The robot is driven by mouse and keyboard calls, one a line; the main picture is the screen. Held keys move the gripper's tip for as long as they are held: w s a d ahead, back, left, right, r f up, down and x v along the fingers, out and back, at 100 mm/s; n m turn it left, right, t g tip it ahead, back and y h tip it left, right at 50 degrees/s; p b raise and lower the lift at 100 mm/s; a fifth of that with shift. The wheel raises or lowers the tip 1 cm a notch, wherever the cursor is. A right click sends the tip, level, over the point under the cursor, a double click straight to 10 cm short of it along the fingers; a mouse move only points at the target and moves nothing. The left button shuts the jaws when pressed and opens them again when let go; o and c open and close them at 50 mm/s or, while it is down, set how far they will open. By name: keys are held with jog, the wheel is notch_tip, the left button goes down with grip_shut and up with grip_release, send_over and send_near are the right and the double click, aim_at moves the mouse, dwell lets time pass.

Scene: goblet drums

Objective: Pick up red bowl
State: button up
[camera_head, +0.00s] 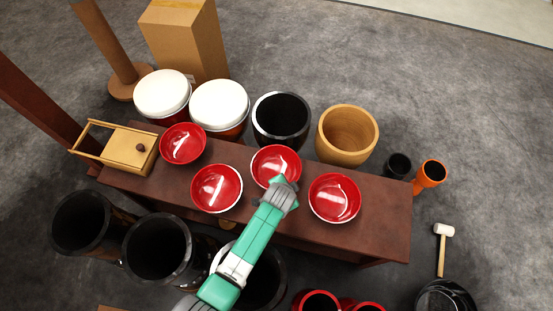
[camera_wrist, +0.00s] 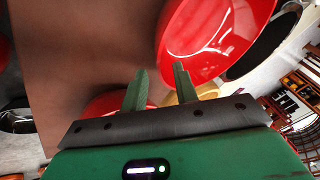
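Several red bowls stand upright on a dark brown bench: a back-left bowl (camera_head: 183,143), a front-left bowl (camera_head: 216,188), a middle bowl (camera_head: 276,160) and a right bowl (camera_head: 334,198). My gripper (camera_head: 284,186) is at the near edge of the middle bowl in the head view, hiding part of its rim. In the wrist view my gripper (camera_wrist: 161,80) has its two green fingers apart, with nothing seen held between them. A large red bowl (camera_wrist: 212,35) lies just past the right fingertip; contact cannot be told. Another red bowl (camera_wrist: 112,103) shows partly behind the left finger.
The bench (camera_head: 385,215) also carries a wooden box (camera_head: 130,148) at its left. Behind it stand white-topped drums (camera_head: 162,93), a black drum (camera_head: 281,118) and a tan drum (camera_head: 347,135). Large black drums (camera_head: 165,250) stand in front. An orange cup (camera_head: 430,174) and a mallet (camera_head: 442,245) are at right.

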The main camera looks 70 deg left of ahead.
jog(key=b+x, duration=0.1)
jog(key=x, duration=0.3)
jog(key=shift+w+a+r+b, duration=0.1)
jog(key=shift+w+r+b, duration=0.05)
jog(key=shift+b, duration=0.15)
grip_shut()
jog(key=shift+r, duration=0.15)
notch_tip(320, 180, up, 10)
jog(key=p, duration=0.5)
jog(key=shift+p, duration=0.3)
